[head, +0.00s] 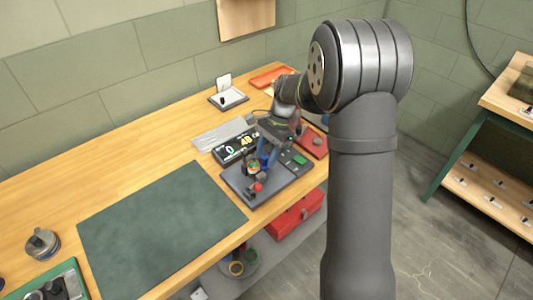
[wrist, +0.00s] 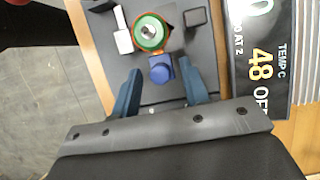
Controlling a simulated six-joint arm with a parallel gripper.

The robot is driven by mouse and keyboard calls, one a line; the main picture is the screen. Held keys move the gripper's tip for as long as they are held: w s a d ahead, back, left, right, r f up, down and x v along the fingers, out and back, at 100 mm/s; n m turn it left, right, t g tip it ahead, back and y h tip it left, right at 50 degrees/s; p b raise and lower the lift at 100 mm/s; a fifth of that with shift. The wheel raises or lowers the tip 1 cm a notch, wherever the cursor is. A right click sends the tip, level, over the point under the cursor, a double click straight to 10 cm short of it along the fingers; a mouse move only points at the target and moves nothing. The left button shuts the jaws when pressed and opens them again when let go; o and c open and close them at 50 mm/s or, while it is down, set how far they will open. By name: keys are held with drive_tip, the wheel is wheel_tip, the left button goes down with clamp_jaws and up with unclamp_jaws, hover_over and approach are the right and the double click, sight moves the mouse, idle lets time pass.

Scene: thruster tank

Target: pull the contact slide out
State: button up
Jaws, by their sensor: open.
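A dark base plate (head: 240,186) on the bench carries a small device with red, green and blue parts. In the wrist view a blue knobbed block (wrist: 162,69) sits beside a round part with a green and orange ring (wrist: 150,33). The blue block may be the contact slide; no label shows this. My gripper (wrist: 159,68) is open, its two blue fingers on either side of the blue block, with gaps visible. In the head view my gripper (head: 268,155) is over the plate, and my arm hides part of the device.
A display box (head: 236,148) reading 48 stands close beside the plate. A white block (wrist: 124,41) and a dark block (wrist: 195,17) flank the ringed part. A green mat (head: 160,225) lies clear at left. A red toolbox (head: 296,214) is below the bench edge.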

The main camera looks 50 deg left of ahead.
clamp_jaws()
drive_tip(key=shift+w, duration=1.35)
unclamp_jaws()
drive_tip(key=shift+r, duration=0.1)
drive_tip(key=v, duration=1.7)
drive_tip(key=shift+r, duration=0.2)
drive_tip(key=shift+f, duration=0.1)
